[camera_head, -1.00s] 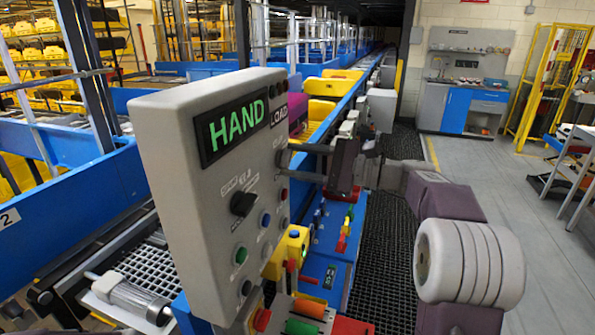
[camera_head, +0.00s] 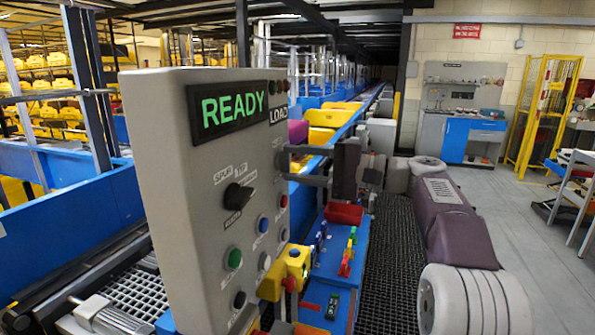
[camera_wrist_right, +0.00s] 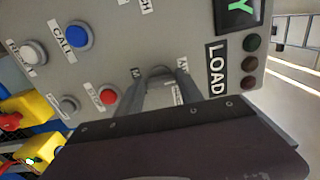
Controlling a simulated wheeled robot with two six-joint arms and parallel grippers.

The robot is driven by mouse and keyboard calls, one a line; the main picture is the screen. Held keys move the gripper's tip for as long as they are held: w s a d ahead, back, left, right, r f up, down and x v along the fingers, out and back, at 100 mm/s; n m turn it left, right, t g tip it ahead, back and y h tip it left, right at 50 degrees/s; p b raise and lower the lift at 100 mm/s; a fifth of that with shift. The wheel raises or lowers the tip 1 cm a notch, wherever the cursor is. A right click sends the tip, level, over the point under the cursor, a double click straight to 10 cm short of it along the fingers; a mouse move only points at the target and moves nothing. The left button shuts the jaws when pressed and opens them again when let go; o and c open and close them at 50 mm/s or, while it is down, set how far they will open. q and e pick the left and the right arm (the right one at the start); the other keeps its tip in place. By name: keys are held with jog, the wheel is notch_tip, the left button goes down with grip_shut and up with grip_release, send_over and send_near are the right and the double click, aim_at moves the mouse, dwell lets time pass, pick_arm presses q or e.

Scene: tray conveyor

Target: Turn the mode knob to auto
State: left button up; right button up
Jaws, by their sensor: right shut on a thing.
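The grey control panel (camera_head: 165,150) stands at centre left in the head view, its lit display (camera_head: 229,107) reading READY in green. My right gripper (camera_head: 291,164) reaches the panel's right side from the right, its fingers closed around the mode knob, which they almost wholly hide. In the right wrist view the fingertips (camera_wrist_right: 161,76) meet the panel face between two partly covered labels; I cannot read the knob's pointer there. A second, black knob (camera_head: 238,197) sits lower left on the panel, untouched. My left gripper is not in view.
Close to my right fingers in the wrist view are a red button (camera_wrist_right: 107,96), a blue button (camera_wrist_right: 79,36) and the LOAD lamps (camera_wrist_right: 250,64). A green button (camera_head: 233,258) is lower on the panel. A yellow box (camera_head: 290,268) and red bin (camera_head: 344,214) stand to its right.

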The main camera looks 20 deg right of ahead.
jog(key=shift+n, duration=0.3)
jog(key=o, duration=1.4)
jog(key=v, duration=0.9)
jog(key=shift+b, duration=0.35)
